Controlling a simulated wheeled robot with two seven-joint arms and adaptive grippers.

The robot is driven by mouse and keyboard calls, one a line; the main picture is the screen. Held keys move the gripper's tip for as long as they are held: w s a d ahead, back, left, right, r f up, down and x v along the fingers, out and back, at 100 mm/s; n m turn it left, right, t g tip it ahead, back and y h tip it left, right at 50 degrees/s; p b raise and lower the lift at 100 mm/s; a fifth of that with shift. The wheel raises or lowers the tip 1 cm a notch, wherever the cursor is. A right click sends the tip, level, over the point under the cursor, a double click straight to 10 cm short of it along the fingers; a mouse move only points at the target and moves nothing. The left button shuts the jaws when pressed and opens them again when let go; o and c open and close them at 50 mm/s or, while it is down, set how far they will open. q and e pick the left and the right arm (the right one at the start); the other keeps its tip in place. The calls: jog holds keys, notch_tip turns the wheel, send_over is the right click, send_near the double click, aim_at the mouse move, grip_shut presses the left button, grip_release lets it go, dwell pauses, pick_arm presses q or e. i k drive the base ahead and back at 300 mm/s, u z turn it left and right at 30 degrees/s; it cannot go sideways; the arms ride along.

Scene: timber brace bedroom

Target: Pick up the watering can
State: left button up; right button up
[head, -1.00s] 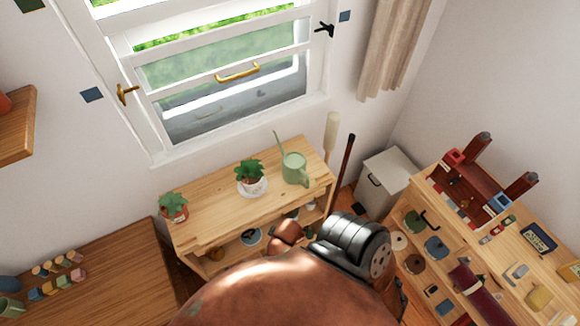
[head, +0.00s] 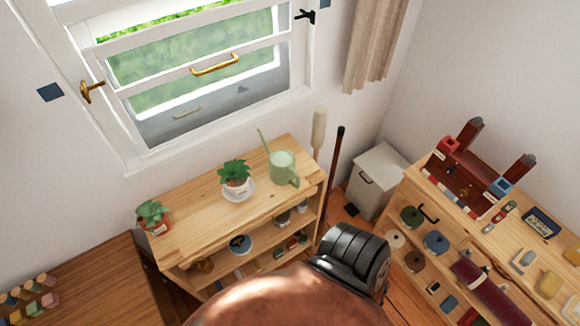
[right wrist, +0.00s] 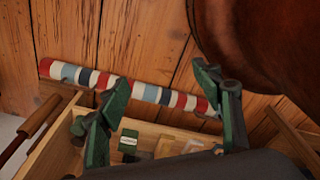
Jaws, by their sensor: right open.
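The green watering can (head: 282,167) stands upright on the right part of the wooden shelf unit's top (head: 200,213), below the window. Its long thin spout points up and left, and its handle is at the lower right. My right gripper shows only in the right wrist view (right wrist: 165,115), with its two green fingers apart and nothing between them. Beyond the fingers lie a striped roll and a wooden tray or shelf, away from the can. My left gripper is in neither view.
Two upright poles (head: 334,165) lean right of the unit. A white bin (head: 372,182) and a toy shelf (head: 470,220) stand further right.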

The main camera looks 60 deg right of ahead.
aim_at(281, 161)
jog(key=z, duration=2)
jog(key=i, duration=0.35)
jog(key=u, duration=0.2)
